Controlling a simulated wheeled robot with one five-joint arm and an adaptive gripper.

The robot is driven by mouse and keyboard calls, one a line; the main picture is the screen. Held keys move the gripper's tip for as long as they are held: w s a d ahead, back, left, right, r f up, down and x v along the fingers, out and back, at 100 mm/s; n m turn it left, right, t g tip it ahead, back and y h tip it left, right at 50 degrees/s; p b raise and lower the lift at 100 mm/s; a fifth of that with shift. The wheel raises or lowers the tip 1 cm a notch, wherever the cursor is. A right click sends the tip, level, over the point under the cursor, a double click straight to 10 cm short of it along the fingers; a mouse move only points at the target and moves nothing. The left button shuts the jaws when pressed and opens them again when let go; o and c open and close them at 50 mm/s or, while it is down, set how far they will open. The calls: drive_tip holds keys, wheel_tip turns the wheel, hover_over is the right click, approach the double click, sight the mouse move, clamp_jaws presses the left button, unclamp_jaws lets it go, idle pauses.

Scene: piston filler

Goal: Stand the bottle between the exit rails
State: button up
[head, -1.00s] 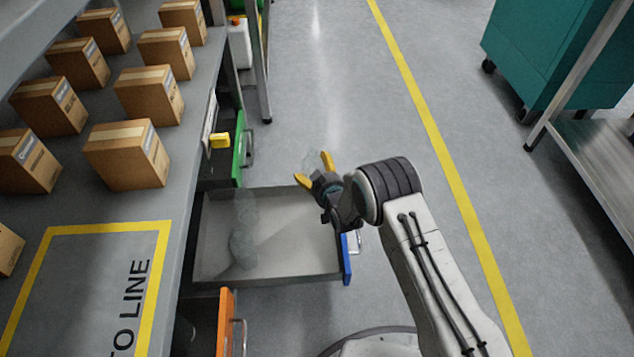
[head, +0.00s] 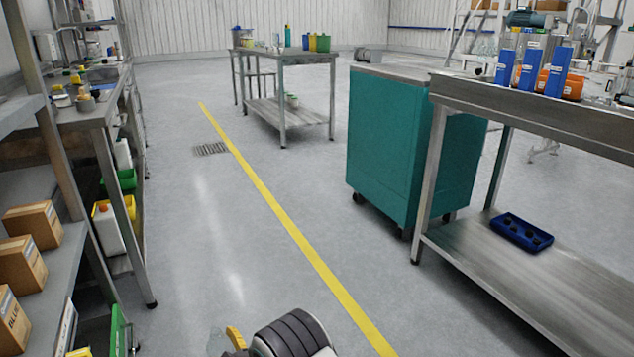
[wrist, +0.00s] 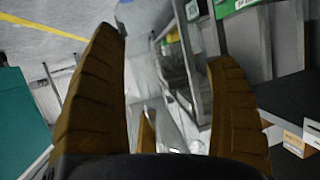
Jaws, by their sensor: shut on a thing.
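The bottle (wrist: 145,50) is clear and see-through. In the wrist view it stands between the two ribbed, brown-yellow fingers of my gripper (wrist: 166,48), which is shut on it. The scene behind shows through it, so its outline is faint. In the head view my gripper (head: 232,340) is at the bottom edge, with one yellow finger showing. A faint clear shape, the bottle (head: 217,341), is beside that finger, over the floor. The lower part of the gripper is cut off. I cannot make out the exit rails in either view.
A steel bench (head: 560,115) on the right carries blue upright pieces (head: 530,68); a blue tray (head: 521,232) lies on its lower shelf. A teal cabinet (head: 405,150) stands beside it. Shelves with cartons (head: 30,230) line the left. The floor aisle with a yellow line (head: 290,225) is clear.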

drive_tip(key=w+d+r+m+t+h+p, duration=0.1)
drive_tip(key=d+r+m+h, duration=0.25)
drive_tip(key=d, duration=1.05)
drive_tip(key=w+d+r+m+t+h+p, duration=0.15)
drive_tip(key=d+r, duration=0.35)
drive_tip(key=d, duration=0.9)
drive_tip(key=w+d+r+m+t+h+p, duration=0.1)
drive_tip(key=d+r+m+h, duration=0.25)
drive_tip(key=d, duration=0.95)
wheel_tip(320, 180, up, 38)
drive_tip(key=p, duration=3.7)
drive_tip(key=shift+s+r+p, duration=0.2)
drive_tip(key=shift+r+p, duration=0.05)
drive_tip(key=shift+p, duration=0.15)
drive_tip(key=shift+n, duration=0.25)
